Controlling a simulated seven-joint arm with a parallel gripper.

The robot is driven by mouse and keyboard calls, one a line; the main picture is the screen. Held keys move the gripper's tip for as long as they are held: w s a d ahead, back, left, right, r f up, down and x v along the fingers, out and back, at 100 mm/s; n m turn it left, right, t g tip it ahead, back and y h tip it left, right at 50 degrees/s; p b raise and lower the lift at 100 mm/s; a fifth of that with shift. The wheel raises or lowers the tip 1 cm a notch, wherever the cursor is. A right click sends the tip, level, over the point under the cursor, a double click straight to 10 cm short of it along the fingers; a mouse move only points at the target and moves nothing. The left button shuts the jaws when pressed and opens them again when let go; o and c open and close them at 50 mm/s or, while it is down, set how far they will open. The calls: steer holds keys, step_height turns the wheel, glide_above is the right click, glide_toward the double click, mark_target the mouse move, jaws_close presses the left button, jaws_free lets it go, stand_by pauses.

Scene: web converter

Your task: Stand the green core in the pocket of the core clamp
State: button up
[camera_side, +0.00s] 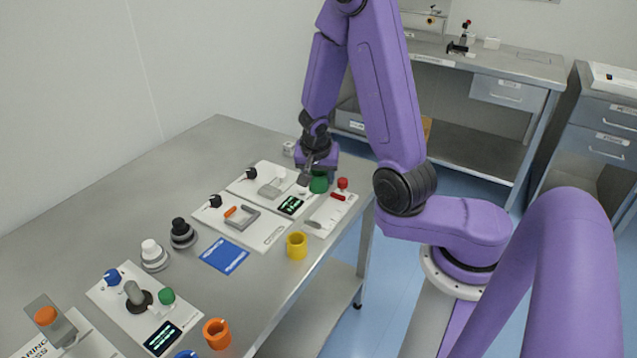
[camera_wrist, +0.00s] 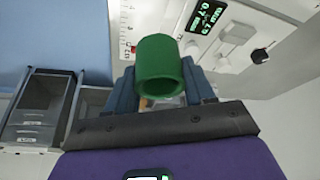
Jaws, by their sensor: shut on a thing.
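The green core (camera_side: 319,184) is a short hollow cylinder at the far end of the bench. My gripper (camera_side: 320,173) is shut on it from above. In the wrist view the green core (camera_wrist: 161,62) sits between the two blue-grey fingers (camera_wrist: 160,88), its open end facing the camera. I cannot tell its exact height above the white panel. Grey U-shaped brackets stand on two white panels: one (camera_side: 243,219) beside an orange piece, one (camera_side: 271,190) farther back, left of the core. Which of them is the core clamp, I cannot tell for sure.
A red knob (camera_side: 342,183) stands close right of the core. A small display (camera_side: 291,205), a yellow core (camera_side: 297,246), a blue mat (camera_side: 224,256) and an orange core (camera_side: 217,333) lie nearer. Black knobs edge the panels.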

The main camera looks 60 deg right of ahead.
step_height(320, 180, up, 17)
steer(key=w+a+f+n+t+y, duration=0.2)
steer(key=w+a+f+n+y, duration=0.2)
steer(key=a+f+n, duration=0.6)
steer(key=shift+w+a+f+n+t, duration=0.3)
steer(key=shift+w+n+t, duration=0.1)
steer(key=shift+n, duration=1.1)
steer(key=s+d+r+m+g+h, duration=0.2)
steer(key=s+d+r+m+h, duration=0.1)
steer(key=d+r+m, duration=0.7)
steer(key=s+r+m, duration=0.1)
steer(key=m, duration=0.2)
steer(key=shift+s+d+g+h, duration=0.25)
steer(key=shift+s+g+h, duration=0.15)
